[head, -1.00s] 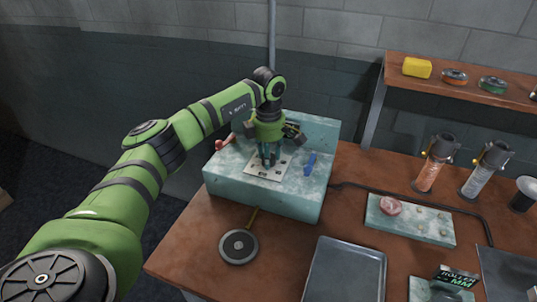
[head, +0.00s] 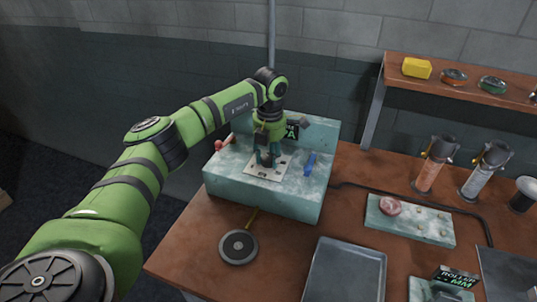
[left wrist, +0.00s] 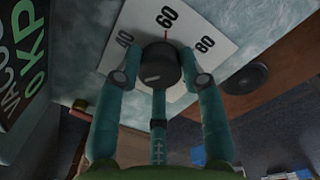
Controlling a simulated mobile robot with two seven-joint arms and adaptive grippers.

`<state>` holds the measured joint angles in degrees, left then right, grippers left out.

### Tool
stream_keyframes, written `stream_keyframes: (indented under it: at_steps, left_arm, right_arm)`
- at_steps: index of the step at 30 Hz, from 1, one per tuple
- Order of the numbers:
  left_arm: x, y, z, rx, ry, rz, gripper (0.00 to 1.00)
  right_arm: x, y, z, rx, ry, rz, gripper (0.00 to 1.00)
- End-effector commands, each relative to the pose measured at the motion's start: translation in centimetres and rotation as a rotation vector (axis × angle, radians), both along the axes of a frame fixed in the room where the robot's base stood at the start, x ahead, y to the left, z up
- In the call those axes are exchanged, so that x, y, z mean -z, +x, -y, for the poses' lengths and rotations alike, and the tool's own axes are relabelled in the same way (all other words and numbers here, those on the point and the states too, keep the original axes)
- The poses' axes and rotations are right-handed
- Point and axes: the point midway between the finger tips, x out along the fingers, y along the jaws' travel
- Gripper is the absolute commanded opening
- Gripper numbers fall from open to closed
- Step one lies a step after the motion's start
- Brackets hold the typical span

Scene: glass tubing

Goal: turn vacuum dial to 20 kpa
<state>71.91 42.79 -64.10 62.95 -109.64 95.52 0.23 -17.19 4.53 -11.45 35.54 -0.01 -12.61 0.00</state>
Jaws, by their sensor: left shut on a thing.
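My left gripper (head: 267,163) points down at the white scale plate (head: 256,171) on top of the pale teal vacuum box (head: 225,184). In the left wrist view, the fingers of the gripper (left wrist: 163,75) are closed around the dark round dial (left wrist: 158,62). The scale plate (left wrist: 190,22) shows 40, 60 and 80 around the dial. A thin red line lies between the dial and the 60. A dark sign (left wrist: 18,70) at the left reads in part "VACU" and "0KP"; the rest is cut off. My right gripper is not in view.
A blue lever (head: 310,163) and a red knob (head: 218,145) flank the plate. A round dark pedal (head: 239,247), a metal tray (head: 345,275) and a teal block (head: 420,222) are on the brown bench. Two burners (head: 436,163) stand at right.

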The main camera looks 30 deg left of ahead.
Motion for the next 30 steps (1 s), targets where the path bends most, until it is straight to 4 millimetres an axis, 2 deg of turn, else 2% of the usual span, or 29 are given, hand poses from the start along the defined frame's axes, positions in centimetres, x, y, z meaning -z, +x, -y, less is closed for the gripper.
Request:
stream_keyframes:
  at_steps: [10,26,27,28,30]
  left_arm:
    - [0.22,-0.13,0.07,-0.128,0.000,-0.006,0.07]
    - [0.27,-0.16,0.09,-0.146,-0.001,-0.008,0.07]
    - [0.27,-0.17,0.09,-0.146,-0.001,-0.008,0.56]
    - [0.27,-0.16,0.09,-0.146,-0.001,-0.008,0.64]
    - [0.23,-0.14,0.08,-0.146,0.000,-0.007,0.64]
  right_arm:
    - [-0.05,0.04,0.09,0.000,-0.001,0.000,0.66]
    - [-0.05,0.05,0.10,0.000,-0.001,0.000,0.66]
    - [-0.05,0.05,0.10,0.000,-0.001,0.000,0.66]
    - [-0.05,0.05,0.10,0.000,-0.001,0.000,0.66]
    - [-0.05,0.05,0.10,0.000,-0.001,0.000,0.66]
